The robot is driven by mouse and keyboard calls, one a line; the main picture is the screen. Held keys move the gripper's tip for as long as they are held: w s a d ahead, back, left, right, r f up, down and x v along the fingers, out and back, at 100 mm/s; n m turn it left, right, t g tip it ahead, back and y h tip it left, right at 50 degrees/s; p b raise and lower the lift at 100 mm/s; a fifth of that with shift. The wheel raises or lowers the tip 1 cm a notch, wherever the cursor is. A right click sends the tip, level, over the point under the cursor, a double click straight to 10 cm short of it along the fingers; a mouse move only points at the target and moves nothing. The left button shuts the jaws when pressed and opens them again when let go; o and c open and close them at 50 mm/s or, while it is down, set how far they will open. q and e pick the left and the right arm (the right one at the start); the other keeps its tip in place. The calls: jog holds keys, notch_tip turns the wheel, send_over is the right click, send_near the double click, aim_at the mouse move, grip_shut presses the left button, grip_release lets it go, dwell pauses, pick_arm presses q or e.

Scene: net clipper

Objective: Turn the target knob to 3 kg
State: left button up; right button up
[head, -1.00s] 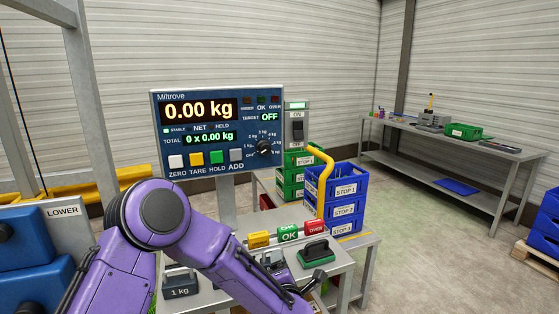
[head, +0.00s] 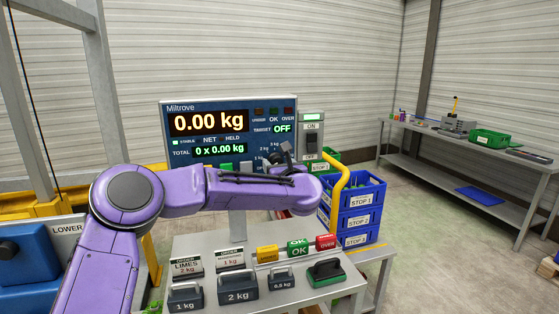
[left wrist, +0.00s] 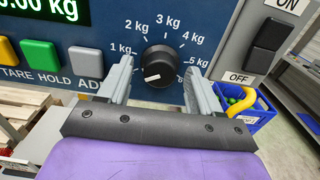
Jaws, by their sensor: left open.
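The target knob (left wrist: 160,62) is a round black dial on the blue scale panel, ringed by marks from 1 kg to 5 kg. Its white pointer line points to the lower left, below the 1 kg mark. The TARGET display (head: 282,129) reads OFF. My left gripper (left wrist: 160,70) is open, with one finger on each side of the knob; I cannot tell whether they touch it. In the head view my left gripper (head: 284,153) is at the panel's lower right and covers most of the dial.
The ON/OFF switch box (head: 311,137) is just right of the panel. Weights such as the 2 kg one (head: 238,291) stand on the bench below, with a green-based black-handled block (head: 326,271). Blue STOP crates (head: 352,205) are at right.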

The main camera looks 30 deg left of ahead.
pick_arm(q)
jog(key=shift+s+r, duration=0.1)
jog(key=shift+s, duration=0.05)
jog(key=c, duration=1)
jog(key=shift+c, duration=0.2)
